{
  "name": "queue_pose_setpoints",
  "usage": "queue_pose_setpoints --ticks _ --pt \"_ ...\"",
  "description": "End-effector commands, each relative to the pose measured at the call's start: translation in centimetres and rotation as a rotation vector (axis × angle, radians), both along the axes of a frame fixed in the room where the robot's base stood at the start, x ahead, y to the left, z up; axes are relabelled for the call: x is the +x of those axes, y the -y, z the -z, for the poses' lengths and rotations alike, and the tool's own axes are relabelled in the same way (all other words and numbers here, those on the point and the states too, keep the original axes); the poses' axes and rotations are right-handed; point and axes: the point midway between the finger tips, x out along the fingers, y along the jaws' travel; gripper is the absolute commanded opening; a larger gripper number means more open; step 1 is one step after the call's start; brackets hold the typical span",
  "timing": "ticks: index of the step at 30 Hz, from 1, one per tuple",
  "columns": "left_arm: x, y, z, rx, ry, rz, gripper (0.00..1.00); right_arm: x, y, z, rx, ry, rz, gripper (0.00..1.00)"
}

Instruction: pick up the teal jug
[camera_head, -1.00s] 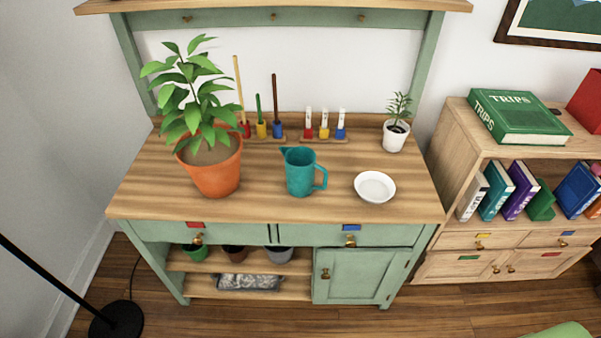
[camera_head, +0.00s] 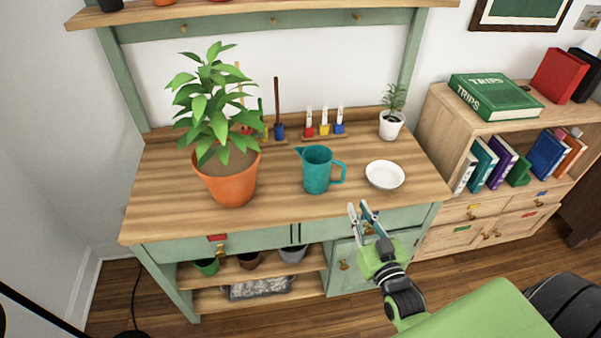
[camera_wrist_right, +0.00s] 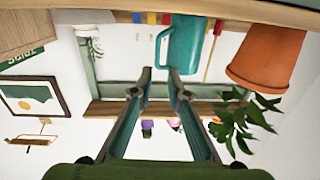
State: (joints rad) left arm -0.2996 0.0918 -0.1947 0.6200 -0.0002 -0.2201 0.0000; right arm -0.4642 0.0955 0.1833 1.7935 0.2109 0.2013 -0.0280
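The teal jug (camera_head: 316,172) stands upright on the wooden top of the green bench, with its handle on the right side. In the right wrist view, which is upside down, the jug (camera_wrist_right: 182,46) is just beyond the fingertips. My right gripper (camera_head: 358,207) is in front of the bench's front edge, to the right of and nearer than the jug. It is open and empty; its two fingers (camera_wrist_right: 160,73) show apart and do not touch the jug. My left gripper is not in view.
A large orange pot with a leafy plant (camera_head: 228,185) stands left of the jug. A white dish (camera_head: 384,175) lies close to its right. Small tools stand in racks behind, and a small white pot (camera_head: 391,126) is at the back right. Bare wood (camera_head: 285,205) lies in front.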

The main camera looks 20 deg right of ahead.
Motion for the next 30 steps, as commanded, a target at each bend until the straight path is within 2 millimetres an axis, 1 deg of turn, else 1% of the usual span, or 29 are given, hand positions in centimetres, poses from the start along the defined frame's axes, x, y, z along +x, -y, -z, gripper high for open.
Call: queue_pose_setpoints --ticks 1,3,5,10,12,15,21,26,30 --pt "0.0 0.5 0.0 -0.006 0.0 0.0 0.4 0.3 0.2 -0.8 -0.004 0.015 0.002 0.16" --pt "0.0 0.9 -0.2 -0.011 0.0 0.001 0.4 1.0 0.4 -1.2 -0.005 0.023 0.003 0.16" --pt "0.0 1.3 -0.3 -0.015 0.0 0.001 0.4 2.1 0.6 -1.3 -0.004 0.025 0.003 0.16" --pt "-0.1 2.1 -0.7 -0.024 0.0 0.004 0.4 5.5 1.1 -1.3 -0.005 0.022 0.002 0.16" --pt "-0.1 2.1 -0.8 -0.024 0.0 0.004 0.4 6.7 1.3 -1.2 -0.005 0.022 0.002 0.16" --pt "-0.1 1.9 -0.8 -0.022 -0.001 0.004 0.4 7.9 1.5 -1.1 -0.004 0.021 0.001 0.16" --pt "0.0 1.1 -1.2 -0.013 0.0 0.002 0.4 9.2 1.7 -1.3 -0.003 0.019 0.002 0.16" --pt "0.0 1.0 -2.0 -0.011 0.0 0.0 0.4 11.6 2.3 -2.1 -0.003 0.02 0.002 0.16" --pt "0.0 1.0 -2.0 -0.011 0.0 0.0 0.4 13.2 2.5 -1.7 -0.003 0.018 0.001 0.16"
